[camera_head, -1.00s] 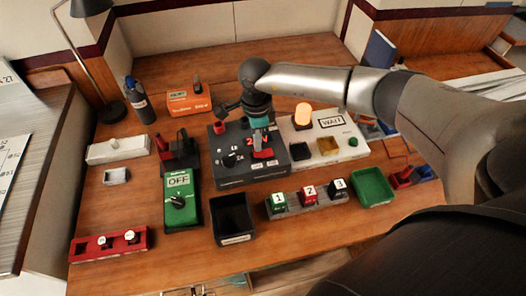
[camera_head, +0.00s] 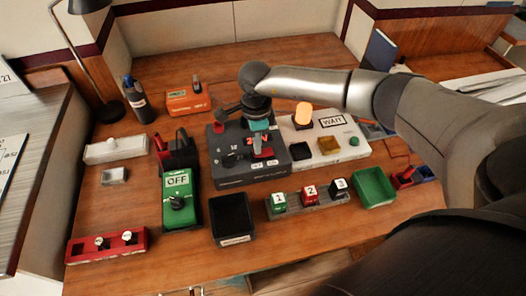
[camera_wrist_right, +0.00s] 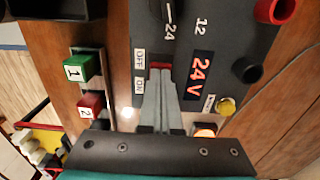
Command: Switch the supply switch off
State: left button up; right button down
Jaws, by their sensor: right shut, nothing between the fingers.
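The supply is a dark grey box (camera_head: 235,178) in the middle of the bench, with a knob and a lit red 24V display (camera_wrist_right: 198,75). Its red switch (camera_wrist_right: 160,66) shows in the right wrist view beside the OFF label (camera_wrist_right: 139,56) and the ON label (camera_wrist_right: 139,86). My right gripper (camera_head: 258,150) points down at the supply. In the wrist view its closed fingers (camera_wrist_right: 162,78) are at the switch and hide part of it. They hold nothing. I cannot tell whether they touch the switch or which way it is set. My left gripper is not in view.
A white panel (camera_head: 355,150) with an orange lamp (camera_head: 303,114) and WAIT sign stands right of the supply. A green OFF box (camera_head: 174,212) is at left. A black tray (camera_head: 231,236), numbered blocks (camera_head: 310,193) and a green tray (camera_head: 375,187) are in front.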

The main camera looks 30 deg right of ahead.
jog(key=shift+f, duration=0.4)
jog(key=shift+r, duration=0.1)
jog(key=shift+r+p, duration=2.5)
jog(key=shift+r, duration=1)
jog(key=shift+s+f, duration=0.1)
